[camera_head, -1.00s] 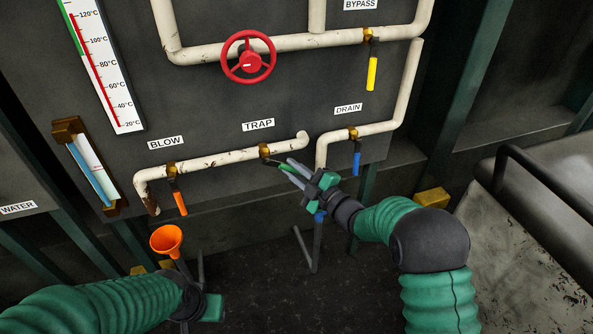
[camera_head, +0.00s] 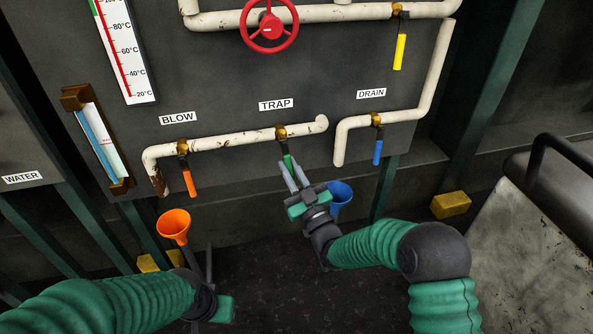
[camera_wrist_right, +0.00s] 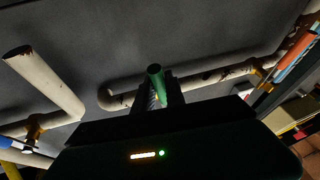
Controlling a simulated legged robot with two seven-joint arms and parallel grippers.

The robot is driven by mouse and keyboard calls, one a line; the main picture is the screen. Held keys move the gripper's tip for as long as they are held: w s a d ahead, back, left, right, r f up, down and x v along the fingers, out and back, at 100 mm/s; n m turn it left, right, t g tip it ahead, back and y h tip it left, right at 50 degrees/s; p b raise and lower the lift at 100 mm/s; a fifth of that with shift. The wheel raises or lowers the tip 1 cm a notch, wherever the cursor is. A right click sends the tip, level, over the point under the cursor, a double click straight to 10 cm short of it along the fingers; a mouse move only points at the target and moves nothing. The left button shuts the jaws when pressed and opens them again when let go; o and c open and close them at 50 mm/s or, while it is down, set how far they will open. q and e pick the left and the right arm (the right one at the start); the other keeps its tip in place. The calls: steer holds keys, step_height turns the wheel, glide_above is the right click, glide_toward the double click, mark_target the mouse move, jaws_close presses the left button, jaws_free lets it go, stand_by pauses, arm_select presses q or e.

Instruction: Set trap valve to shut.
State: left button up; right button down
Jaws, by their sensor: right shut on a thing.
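The trap valve (camera_head: 281,132) is a brass body on the white pipe under the TRAP label (camera_head: 276,105). Its green handle (camera_head: 289,161) hangs down from the body, across the pipe's run. My right gripper (camera_head: 291,171) is shut on the green handle from below. In the right wrist view the green handle (camera_wrist_right: 156,80) stands up between the fingers, which are largely hidden.
The orange blow handle (camera_head: 190,183) and blue drain handle (camera_head: 377,152) hang down on either side. Above are a red handwheel (camera_head: 270,27) and a yellow bypass handle (camera_head: 399,52). An orange funnel (camera_head: 173,226) and a blue funnel (camera_head: 340,196) stand below the pipes.

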steer(key=shift+s+a+r+m+t+h+b, duration=0.15)
steer(key=shift+a+m+t+h+b, duration=0.35)
steer(key=shift+m, duration=0.8)
steer(key=shift+a+r, duration=0.1)
steer(key=c, duration=1.4)
jaws_free()
steer(key=shift+f, duration=0.2)
steer(key=p+v, duration=0.3)
steer(key=v, duration=1.3)
steer(key=shift+s+f+p, duration=0.25)
steer(key=shift+s+p, duration=0.05)
steer(key=shift+w, duration=0.1)
